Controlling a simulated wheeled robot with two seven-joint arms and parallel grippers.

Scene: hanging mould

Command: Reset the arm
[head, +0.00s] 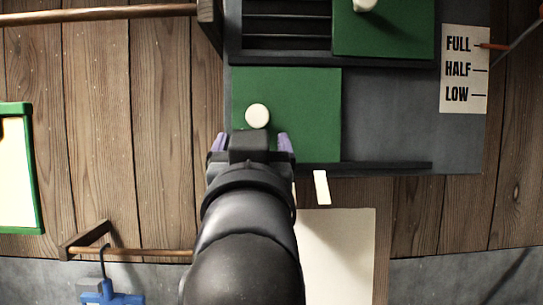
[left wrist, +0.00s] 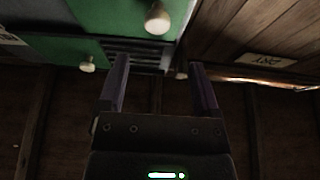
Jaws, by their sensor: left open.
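My left gripper (head: 252,143) reaches in from the bottom centre of the head view, its two purple fingers spread apart. It is in front of the lower edge of a green sliding panel (head: 305,110), just below the panel's white round knob (head: 257,115). In the left wrist view the fingers of this gripper (left wrist: 160,85) are open with nothing between them. A white knob (left wrist: 157,20) and a second knob (left wrist: 87,64) show beyond the fingertips, apart from them. My right gripper is not in view.
A second green panel (head: 400,30) stands at the upper right beside dark slats (head: 287,25). A FULL/HALF/LOW label (head: 465,70) with a pointer is at right. Wooden rails (head: 100,13), a green-framed board (head: 18,170) and a blue hanging item (head: 108,293) are at left.

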